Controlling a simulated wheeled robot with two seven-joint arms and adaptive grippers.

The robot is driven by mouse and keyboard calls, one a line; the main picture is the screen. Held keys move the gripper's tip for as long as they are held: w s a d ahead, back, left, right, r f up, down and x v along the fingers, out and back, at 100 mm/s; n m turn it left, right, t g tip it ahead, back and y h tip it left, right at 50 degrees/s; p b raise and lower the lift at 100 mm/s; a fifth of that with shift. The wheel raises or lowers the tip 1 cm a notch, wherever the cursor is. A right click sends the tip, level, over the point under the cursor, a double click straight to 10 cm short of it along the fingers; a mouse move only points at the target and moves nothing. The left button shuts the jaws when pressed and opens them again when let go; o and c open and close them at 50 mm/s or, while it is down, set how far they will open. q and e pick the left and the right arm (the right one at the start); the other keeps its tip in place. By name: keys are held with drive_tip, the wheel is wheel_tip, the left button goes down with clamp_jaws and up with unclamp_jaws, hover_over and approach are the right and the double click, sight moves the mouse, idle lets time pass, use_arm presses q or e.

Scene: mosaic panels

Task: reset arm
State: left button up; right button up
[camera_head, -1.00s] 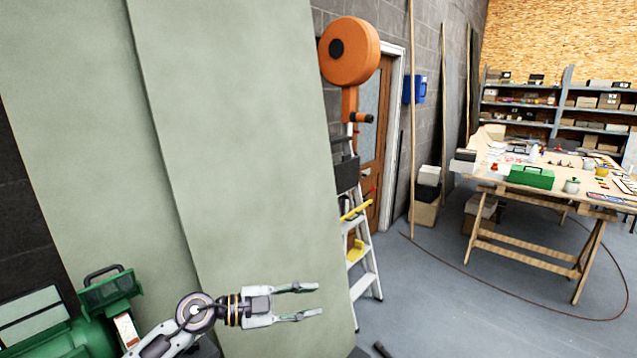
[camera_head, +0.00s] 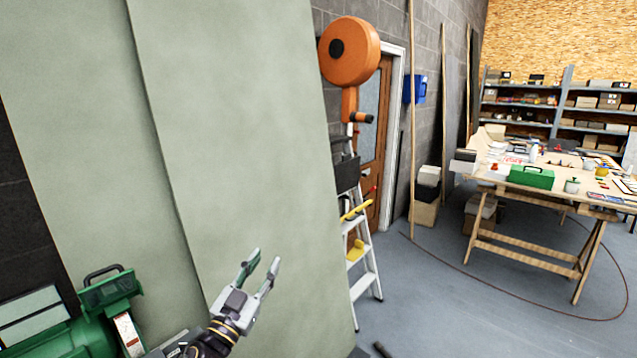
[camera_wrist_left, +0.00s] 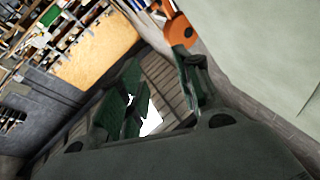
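My left gripper (camera_head: 262,268) is in the lower middle of the head view, in front of a large pale green panel (camera_head: 235,150). Its two fingers are apart with nothing between them, and they point up and to the right. In the left wrist view the same gripper (camera_wrist_left: 165,95) shows its dark green fingers spread, with the room behind them. My right gripper is in neither view.
A green machine (camera_head: 85,325) stands at the lower left, close to my left arm. A stepladder (camera_head: 362,265) stands right of the panel. A wooden workbench (camera_head: 545,200) is at the right. Open grey floor (camera_head: 450,310) lies between them.

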use_arm(q)
drive_tip(key=s+a+f+n+g+y, duration=0.3)
drive_tip(key=a+f+n+y, duration=0.15)
drive_tip(key=f, duration=0.35)
drive_tip(key=s+a+f+n+g+y, duration=0.35)
drive_tip(key=a+f+y, duration=0.2)
drive_tip(key=f, duration=0.25)
drive_tip(key=s+f+m+g+h, duration=0.1)
drive_tip(key=s+f+g, duration=0.5)
drive_tip(key=s, duration=0.4)
drive_tip(key=s+f+m+g+h, duration=0.15)
drive_tip(key=s+f+g, duration=0.25)
drive_tip(key=s+f, duration=0.4)
drive_tip(key=s+f+g, duration=0.1)
drive_tip(key=s+f, duration=0.1)
drive_tip(key=f, duration=1.4)
drive_tip(key=s+f+g, duration=0.1)
drive_tip(key=s+f, duration=0.1)
drive_tip(key=f, duration=1.4)
drive_tip(key=s+a+f, duration=0.1)
drive_tip(key=s+f, duration=0.9)
drive_tip(key=s, duration=0.1)
drive_tip(key=s+a+f, duration=0.2)
drive_tip(key=s+f, duration=0.8)
drive_tip(key=s, duration=0.1)
drive_tip(key=shift+a+g, duration=0.25)
drive_tip(key=shift+g, duration=0.1)
